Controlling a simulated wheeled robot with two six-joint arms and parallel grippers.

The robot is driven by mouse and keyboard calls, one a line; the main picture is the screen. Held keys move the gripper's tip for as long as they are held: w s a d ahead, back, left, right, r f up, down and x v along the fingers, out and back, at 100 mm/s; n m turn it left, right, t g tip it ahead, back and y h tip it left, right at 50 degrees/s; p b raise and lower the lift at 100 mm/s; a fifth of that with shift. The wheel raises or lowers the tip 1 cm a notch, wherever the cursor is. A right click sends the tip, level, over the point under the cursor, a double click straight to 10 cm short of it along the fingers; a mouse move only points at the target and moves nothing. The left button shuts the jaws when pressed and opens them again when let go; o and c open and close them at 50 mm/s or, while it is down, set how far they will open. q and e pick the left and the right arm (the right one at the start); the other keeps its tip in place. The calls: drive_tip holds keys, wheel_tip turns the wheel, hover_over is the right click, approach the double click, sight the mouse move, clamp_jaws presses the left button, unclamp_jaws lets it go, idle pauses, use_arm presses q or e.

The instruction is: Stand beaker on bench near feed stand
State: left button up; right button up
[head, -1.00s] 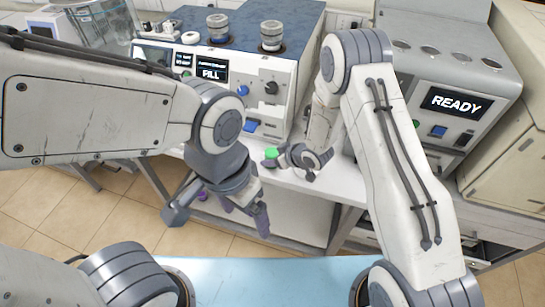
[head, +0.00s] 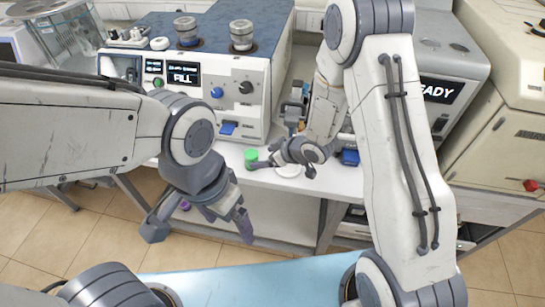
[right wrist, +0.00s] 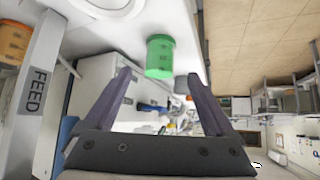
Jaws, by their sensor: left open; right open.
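The green beaker (head: 251,159) stands on the white bench (head: 345,182) close to its front edge, and it also shows in the right wrist view (right wrist: 160,57). My right gripper (head: 268,162) is open beside it on the right. In the right wrist view, the beaker is just beyond the fingertips of that gripper (right wrist: 160,78), with no clear grip on it. The feed stand, a grey post marked FEED (right wrist: 36,90), rises at the left of that view. My left gripper (head: 198,225) is open and empty in front of the bench.
A blue-topped machine (head: 200,100) stands behind the beaker on the bench. A white round dish (head: 288,170) lies right of the beaker. An orange container (right wrist: 12,42) is beside the feed post. A second machine with a READY display (head: 439,90) stands at the right.

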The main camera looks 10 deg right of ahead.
drive_tip(key=s+d+r+m+g+h, duration=0.15)
drive_tip(key=s+r+h, duration=0.25)
drive_tip(key=s+r, duration=0.55)
use_arm(q)
wheel_tip(320, 180, down, 3)
drive_tip(key=shift+r+b, duration=0.15)
drive_tip(key=shift+b, duration=1.05)
use_arm(e)
drive_tip(key=s+r+g, duration=0.2)
drive_tip(key=s+r, duration=0.1)
drive_tip(key=s, duration=0.6)
drive_tip(key=s+r+g+h, duration=0.1)
drive_tip(key=s+r+g, duration=0.1)
drive_tip(key=s, duration=0.8)
drive_tip(key=shift+a+r+g, duration=0.3)
drive_tip(key=shift+r+g, duration=0.1)
drive_tip(key=shift+g, duration=0.05)
drive_tip(key=shift+w, duration=0.1)
